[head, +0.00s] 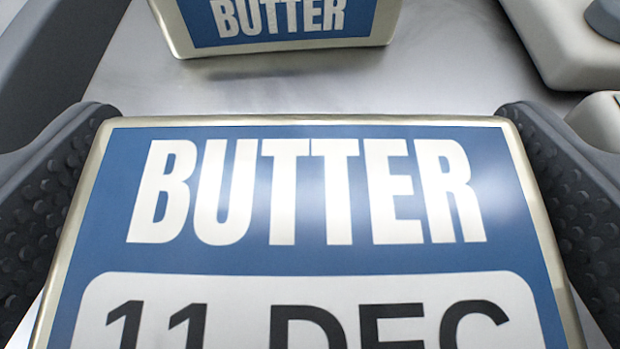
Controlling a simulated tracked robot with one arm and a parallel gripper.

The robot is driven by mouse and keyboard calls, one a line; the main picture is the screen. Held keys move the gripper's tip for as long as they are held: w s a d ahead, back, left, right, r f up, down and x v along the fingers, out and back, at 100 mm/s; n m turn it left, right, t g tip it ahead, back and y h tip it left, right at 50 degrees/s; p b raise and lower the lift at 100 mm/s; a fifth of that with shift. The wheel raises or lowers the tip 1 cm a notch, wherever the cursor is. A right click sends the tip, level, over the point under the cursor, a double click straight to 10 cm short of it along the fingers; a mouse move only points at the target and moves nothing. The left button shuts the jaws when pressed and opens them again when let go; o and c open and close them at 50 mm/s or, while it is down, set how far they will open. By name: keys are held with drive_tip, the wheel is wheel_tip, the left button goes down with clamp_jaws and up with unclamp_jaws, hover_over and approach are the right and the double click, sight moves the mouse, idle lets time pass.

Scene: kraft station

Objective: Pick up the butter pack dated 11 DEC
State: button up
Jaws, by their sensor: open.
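The butter pack dated 11 DEC (315,258) fills the lower middle of the head view, with a blue label, white BUTTER lettering and the date in dark print on a white panel. Its lower part is cut off by the frame. My gripper (315,200) is open, with one dark, dimpled finger on each side of this pack. The fingers are very close to the pack's sides; I cannot tell whether either touches it. A second butter pack (275,38) stands behind it at the top, its date out of view.
Both packs are on a smooth grey metal surface (330,85), with a bare strip between them. Pale objects (565,45) stand at the upper right. A dark grey edge (60,50) runs along the upper left.

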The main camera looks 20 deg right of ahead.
drive_tip(key=c, duration=1.1)
drive_tip(key=shift+r, duration=0.1)
